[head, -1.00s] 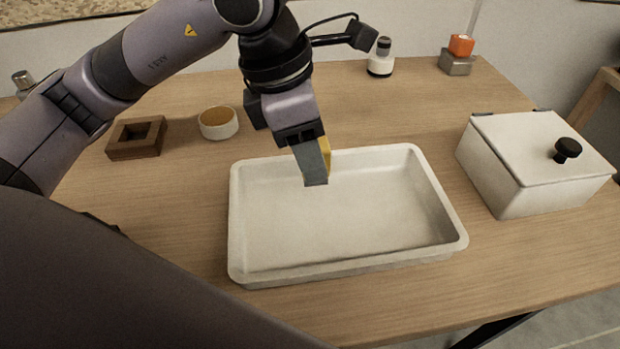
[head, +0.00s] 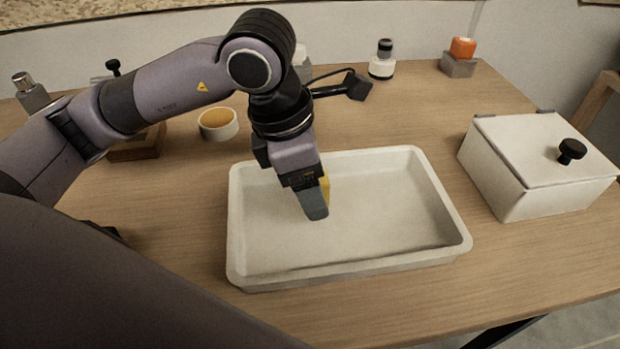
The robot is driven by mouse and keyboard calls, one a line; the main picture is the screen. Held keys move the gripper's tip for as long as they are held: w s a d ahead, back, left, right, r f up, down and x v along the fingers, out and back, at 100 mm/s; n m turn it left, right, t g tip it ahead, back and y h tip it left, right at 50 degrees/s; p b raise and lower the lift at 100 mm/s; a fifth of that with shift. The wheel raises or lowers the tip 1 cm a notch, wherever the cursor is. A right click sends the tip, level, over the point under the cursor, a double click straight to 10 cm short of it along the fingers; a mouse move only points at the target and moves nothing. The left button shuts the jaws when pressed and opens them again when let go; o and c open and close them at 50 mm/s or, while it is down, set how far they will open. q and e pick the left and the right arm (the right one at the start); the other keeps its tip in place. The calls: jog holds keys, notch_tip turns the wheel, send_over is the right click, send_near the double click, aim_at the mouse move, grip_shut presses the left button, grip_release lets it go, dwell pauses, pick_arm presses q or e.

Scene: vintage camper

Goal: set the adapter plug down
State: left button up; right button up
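My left gripper (head: 314,212) points down into the white tray (head: 455,215), left of the tray's middle. A yellow piece, which I take to be the adapter plug (head: 325,190), shows at the right side of the grey finger. The gripper appears shut on it. Most of the plug is hidden behind the finger and hand. The tray holds nothing else that I can see. I cannot tell whether the fingertips or plug touch the tray floor. My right gripper is not in view.
A white lidded box (head: 530,165) with a black knob stands right of the tray. A round white dish (head: 218,124) and a brown wooden block (head: 135,150) are at the left. A black-topped jar (head: 382,62) and an orange piece on a grey block (head: 460,60) stand at the back.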

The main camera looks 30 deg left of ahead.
pick_arm(q)
jog(key=shift+r+p, duration=0.3)
jog(key=shift+r, duration=0.15)
jog(key=v, duration=1.1)
jog(key=shift+r+p, duration=0.2)
jog(key=shift+p, duration=0.25)
jog(key=shift+s, duration=0.1)
